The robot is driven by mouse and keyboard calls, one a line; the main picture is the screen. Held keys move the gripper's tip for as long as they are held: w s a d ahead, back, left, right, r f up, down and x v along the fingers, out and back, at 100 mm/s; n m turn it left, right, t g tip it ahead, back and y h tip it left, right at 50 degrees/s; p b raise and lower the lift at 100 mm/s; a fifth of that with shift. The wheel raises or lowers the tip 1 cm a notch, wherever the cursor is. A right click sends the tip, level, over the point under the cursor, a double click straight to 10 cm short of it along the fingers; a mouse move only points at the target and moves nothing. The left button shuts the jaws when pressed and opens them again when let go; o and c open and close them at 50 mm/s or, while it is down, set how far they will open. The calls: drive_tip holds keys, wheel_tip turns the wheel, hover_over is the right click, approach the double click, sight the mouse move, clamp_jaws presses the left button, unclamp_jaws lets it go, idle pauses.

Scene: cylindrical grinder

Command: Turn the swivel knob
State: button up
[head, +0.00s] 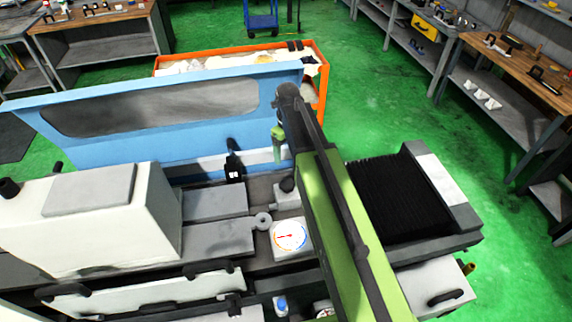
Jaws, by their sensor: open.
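The blue, white and grey grinder (216,240) fills the lower half of the head view. I cannot tell which of its knobs is the swivel knob. A black knob (9,188) is at its left end, and a small blue-topped knob (281,305) is at the front. A round grey part (263,221) sits beside the white-faced dial (290,235). My green and dark grey arm reaches over the machine from the bottom right. A short green link hangs from its far end near the blue guard. I cannot make out my gripper's fingers.
The long blue guard (60,106) with its window stands along the back. A black bellows cover (395,200) lies right of my arm. An orange bin (322,75) stands behind the guard. Workbenches (515,60) line the right. Green floor (390,110) is clear between.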

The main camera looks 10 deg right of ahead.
sight(287, 184)
wheel_tip(287, 184, down, 18)
drive_tip(key=b, duration=1.7)
drive_tip(key=shift+r+b, duration=0.2)
drive_tip(key=shift+b, duration=0.2)
drive_tip(key=shift+s+r, duration=0.1)
drive_tip(key=shift+c, duration=0.5)
drive_tip(key=c, duration=1.3)
